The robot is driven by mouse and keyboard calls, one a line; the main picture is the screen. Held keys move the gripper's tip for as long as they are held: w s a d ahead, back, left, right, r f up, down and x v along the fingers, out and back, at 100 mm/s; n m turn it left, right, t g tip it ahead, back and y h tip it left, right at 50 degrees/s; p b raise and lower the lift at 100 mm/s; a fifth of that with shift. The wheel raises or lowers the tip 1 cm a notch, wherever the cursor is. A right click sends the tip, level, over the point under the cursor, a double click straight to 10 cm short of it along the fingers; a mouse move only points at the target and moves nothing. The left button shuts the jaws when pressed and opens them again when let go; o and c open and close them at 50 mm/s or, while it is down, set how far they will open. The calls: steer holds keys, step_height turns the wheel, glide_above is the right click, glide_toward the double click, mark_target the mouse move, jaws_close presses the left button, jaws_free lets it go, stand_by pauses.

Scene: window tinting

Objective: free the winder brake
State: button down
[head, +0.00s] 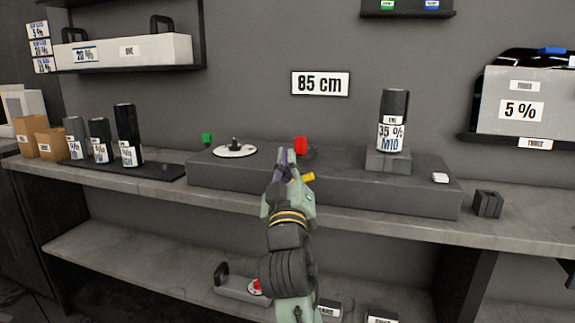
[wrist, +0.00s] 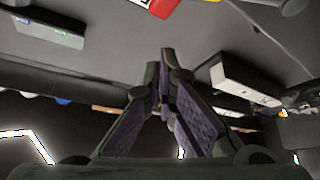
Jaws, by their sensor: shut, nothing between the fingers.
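A long dark grey bench unit (head: 330,188), which looks like the winder, lies on the counter. A red block-like part (head: 300,146) stands on its top near the middle, with a dark part beside it. A small yellow piece (head: 307,177) shows at its front, just right of my gripper. I cannot tell which part is the brake. My gripper (head: 286,154) is shut and empty, just left of the red part in the picture; I cannot tell whether they touch. In the wrist view, my gripper (wrist: 167,52) has its fingertips together, and red (wrist: 163,7) shows at the top edge.
A white disc (head: 234,151) with a dark hub sits on the unit's left. A 35 % M10 roll (head: 393,135) stands on a grey block to the right. A white piece (head: 440,178) and a dark block (head: 487,204) lie further right. Several dark rolls stand left.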

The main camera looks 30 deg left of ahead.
steer(key=b+v, duration=0.1)
steer(key=v, duration=0.9)
steer(key=shift+a+f+b, duration=0.2)
steer(key=shift+f+b, duration=0.05)
steer(key=shift+b, duration=0.05)
